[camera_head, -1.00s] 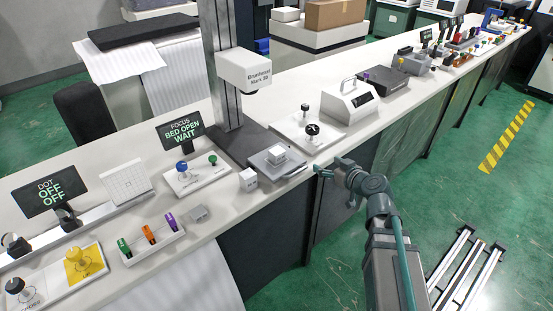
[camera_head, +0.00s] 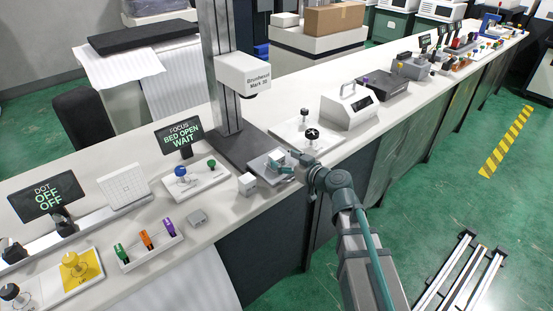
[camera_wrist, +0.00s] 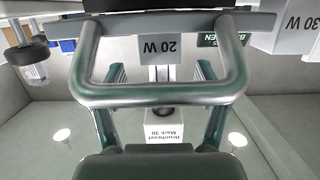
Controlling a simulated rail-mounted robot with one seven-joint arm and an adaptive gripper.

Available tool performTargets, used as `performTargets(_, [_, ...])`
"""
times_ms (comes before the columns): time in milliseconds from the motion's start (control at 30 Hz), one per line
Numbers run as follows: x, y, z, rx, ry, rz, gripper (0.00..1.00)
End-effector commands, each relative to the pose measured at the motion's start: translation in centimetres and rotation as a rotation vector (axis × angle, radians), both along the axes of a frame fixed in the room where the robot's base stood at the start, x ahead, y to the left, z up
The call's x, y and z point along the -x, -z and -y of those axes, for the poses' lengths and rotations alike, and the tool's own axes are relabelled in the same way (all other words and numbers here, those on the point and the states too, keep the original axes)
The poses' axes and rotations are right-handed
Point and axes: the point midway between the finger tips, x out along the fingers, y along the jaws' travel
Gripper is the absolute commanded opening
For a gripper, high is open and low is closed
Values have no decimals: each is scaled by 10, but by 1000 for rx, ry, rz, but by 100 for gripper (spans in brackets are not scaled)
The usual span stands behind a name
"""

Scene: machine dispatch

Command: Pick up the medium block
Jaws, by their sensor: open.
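A small pale block (camera_head: 277,155) sits on the grey bed plate (camera_head: 258,163) of the tall machine, partly hidden by my gripper (camera_head: 285,164). In the wrist view, a block marked "20 W" (camera_wrist: 160,47) appears upside down between the two fingers of my gripper (camera_wrist: 160,72), near the tips. The fingers are open, with gaps on both sides of it. I cannot tell how deep the block lies between them. A white block (camera_head: 247,183) stands on the bench left of the bed; a larger block marked "30 W" (camera_wrist: 298,25) shows at the wrist view's top right.
The machine's column and white head (camera_head: 243,74) rise behind the bed. A panel with two black knobs (camera_head: 306,133) lies right of it, a panel with blue and green knobs (camera_head: 196,180) left. A small grey block (camera_head: 197,217) lies near the bench's front edge.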

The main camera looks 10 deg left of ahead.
Motion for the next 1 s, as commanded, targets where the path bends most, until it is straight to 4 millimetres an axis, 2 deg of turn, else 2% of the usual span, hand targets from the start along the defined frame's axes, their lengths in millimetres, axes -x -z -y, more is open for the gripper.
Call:
performTargets(300, [-25,5,-34,0,-2,-2,75])
performTargets(600, [-26,9,-37,1,1,0,75])
performTargets(1000, [-26,8,-37,0,1,-1,8])
